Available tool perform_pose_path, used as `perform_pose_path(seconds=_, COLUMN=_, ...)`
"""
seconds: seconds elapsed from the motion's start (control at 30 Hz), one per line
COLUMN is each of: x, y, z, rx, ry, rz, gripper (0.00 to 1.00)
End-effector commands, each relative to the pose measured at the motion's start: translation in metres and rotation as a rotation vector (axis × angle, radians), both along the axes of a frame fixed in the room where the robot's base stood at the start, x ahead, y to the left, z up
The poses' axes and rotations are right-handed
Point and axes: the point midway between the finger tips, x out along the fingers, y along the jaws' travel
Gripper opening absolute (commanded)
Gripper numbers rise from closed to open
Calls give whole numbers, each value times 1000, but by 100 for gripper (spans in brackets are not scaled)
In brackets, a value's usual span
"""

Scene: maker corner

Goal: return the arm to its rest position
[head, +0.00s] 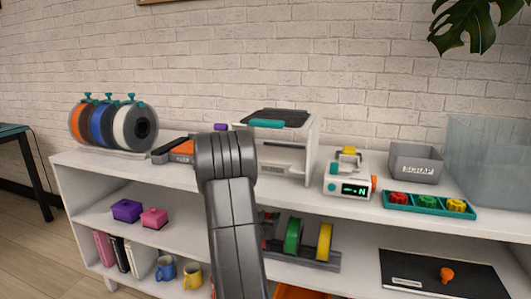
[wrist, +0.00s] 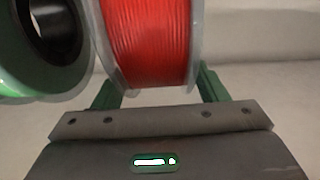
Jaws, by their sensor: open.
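My arm (head: 225,190) rises in front of the shelf unit in the head view and hides part of it. My gripper itself is hidden there. In the wrist view my gripper (wrist: 158,90) is open, with one green finger on each side of the lower part of a red spool (wrist: 148,40). The jaws are not closed on it; I cannot tell whether either finger touches it. A green spool (wrist: 45,45) is at the left of the wrist view. The head view shows a green spool (head: 293,237) and a yellow spool (head: 324,242) on a dark rack on the lower shelf.
The white shelf (head: 350,205) top holds a spool holder (head: 115,125), a printer (head: 285,145), a scale-like device (head: 348,178), a scrap bin (head: 415,163) and a teal tray (head: 430,204). A black mat (head: 420,278) lies on the lower shelf at right. Mugs stand lower left.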

Motion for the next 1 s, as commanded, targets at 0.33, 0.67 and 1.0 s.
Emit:
perform_pose_path(seconds=0.33, x=-69, y=24, z=11, rx=-1, ry=2, rz=4, gripper=66)
perform_pose_path(seconds=0.67, x=-123, y=41, z=16, rx=1, ry=0, rz=2, gripper=66)
perform_pose_path(seconds=1.0, x=-54, y=17, z=6, rx=2, ry=-1, rz=-2, gripper=66)
